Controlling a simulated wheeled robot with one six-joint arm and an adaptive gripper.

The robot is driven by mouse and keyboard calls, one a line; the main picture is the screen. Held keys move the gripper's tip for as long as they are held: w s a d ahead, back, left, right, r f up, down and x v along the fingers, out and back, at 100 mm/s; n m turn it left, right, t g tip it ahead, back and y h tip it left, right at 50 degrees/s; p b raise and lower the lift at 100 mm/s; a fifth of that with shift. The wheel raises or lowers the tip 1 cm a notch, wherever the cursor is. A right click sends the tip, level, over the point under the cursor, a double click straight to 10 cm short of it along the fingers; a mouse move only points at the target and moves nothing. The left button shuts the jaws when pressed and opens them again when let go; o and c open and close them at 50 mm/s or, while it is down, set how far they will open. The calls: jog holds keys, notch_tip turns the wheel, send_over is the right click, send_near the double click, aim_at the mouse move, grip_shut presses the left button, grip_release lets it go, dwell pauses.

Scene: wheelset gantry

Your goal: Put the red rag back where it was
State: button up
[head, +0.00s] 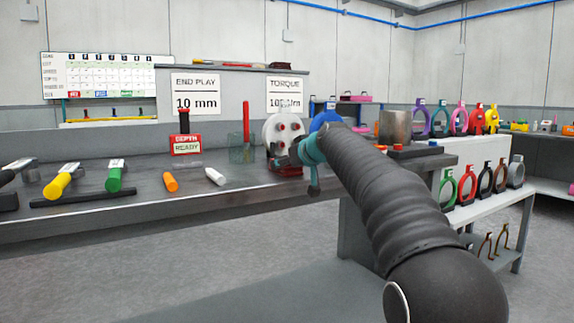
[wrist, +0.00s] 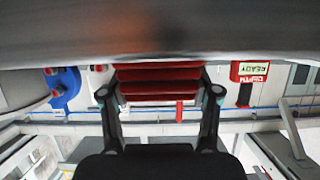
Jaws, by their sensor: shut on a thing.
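The red rag (wrist: 160,86) shows in the wrist view as a folded, layered red block between the two fingers of my gripper (wrist: 160,74). My gripper is shut on it. In the head view my gripper (head: 284,156) is low over the workbench (head: 130,200), in front of a white disc with red studs (head: 283,130). A strip of red (head: 288,172) shows just under the gripper there. My gripper and arm hide part of the rag, and I cannot tell if it touches the bench.
A glass holder (head: 241,150) with a red-handled tool stands left of the gripper. The red and white DEPTH READY block (head: 186,144), a white marker (head: 215,176) and an orange one (head: 170,182) are farther left. A metal cylinder (head: 395,127) is at right.

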jog(key=o, duration=1.3)
jog(key=shift+f, duration=0.1)
jog(key=b+v, duration=0.1)
jog(key=v, duration=1.1)
jog(key=shift+s, duration=0.1)
jog(key=s+d+f+m+g+h, duration=0.2)
jog(key=s+d+f, duration=0.3)
jog(key=s+f, duration=0.6)
jog(key=s+d+f+m+g+h, duration=0.1)
jog(key=s+d+f+m+h, duration=0.1)
jog(key=s+d+f, duration=0.4)
jog(key=s+d+f+m+g+h, duration=0.2)
jog(key=s+d+f, duration=0.3)
jog(key=s+f, duration=1.1)
jog(key=shift+s+d+f+m+g+h, duration=0.15)
jog(key=shift+s+h, duration=0.1)
jog(key=shift+s, duration=1)
jog(key=shift+s+f+m+g+h, duration=0.1)
jog(key=shift+s+h, duration=0.2)
jog(key=shift+s, duration=0.9)
jog(key=shift+s+d+f+m+g+h, duration=0.15)
jog(key=shift+s+h, duration=0.1)
jog(key=shift+s, duration=1)
